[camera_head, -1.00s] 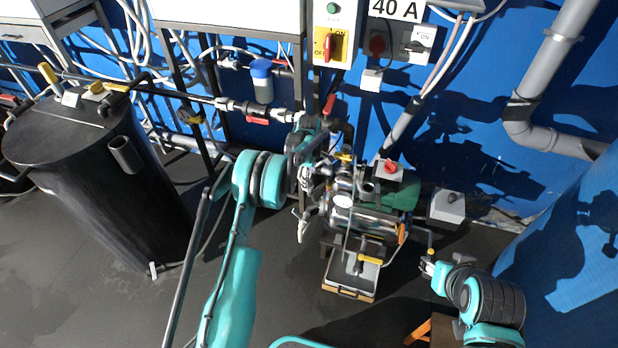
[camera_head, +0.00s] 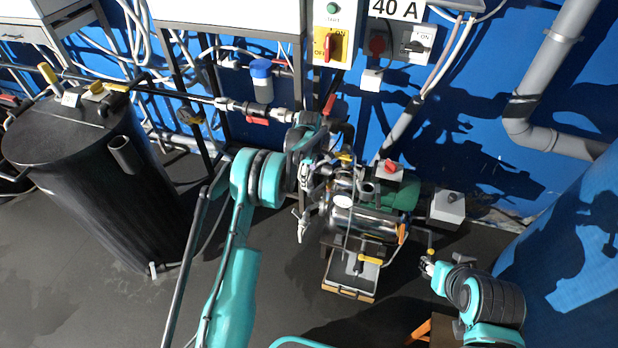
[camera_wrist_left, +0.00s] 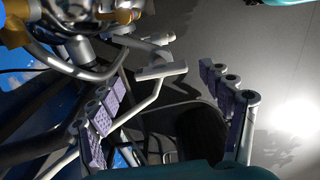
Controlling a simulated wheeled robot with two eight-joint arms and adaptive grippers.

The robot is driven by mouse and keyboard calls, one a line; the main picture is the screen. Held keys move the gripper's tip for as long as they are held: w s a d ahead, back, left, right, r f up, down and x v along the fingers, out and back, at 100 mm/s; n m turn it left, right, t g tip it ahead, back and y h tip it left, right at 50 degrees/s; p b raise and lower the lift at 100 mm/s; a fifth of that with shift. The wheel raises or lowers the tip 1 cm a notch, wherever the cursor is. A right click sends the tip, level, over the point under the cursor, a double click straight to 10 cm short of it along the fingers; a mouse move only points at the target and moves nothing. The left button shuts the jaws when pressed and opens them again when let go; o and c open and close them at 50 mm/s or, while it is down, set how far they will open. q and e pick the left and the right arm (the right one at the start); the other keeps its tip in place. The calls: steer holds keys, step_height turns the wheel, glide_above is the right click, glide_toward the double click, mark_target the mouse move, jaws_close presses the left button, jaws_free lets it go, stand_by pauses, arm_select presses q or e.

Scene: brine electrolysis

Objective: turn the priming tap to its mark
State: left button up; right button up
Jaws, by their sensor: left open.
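A yellow-handled tap (camera_head: 345,157) sits at the top of the pump, close beside my left wrist. Another yellow-handled tap (camera_head: 370,259) is low at the front, over the tray. I cannot tell from the frames which is the priming tap, and no mark is readable. My left gripper (camera_head: 303,225) hangs left of the pump (camera_head: 352,215). In the left wrist view its padded fingers are spread apart, with a pale metal bracket (camera_wrist_left: 160,68) in view between them; contact is unclear. My right gripper (camera_head: 427,266) is right of the pump, its small fingers unclear.
A black tank (camera_head: 85,190) stands at left. A blue-topped filter (camera_head: 262,80) and pipework run behind my left arm. A large blue vessel (camera_head: 565,250) closes the right side. The front-left floor is clear.

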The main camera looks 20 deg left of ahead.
mark_target(309, 179)
arm_select(q)
step_height(309, 179, up, 10)
steer(key=shift+r, duration=0.25)
stand_by(0.4)
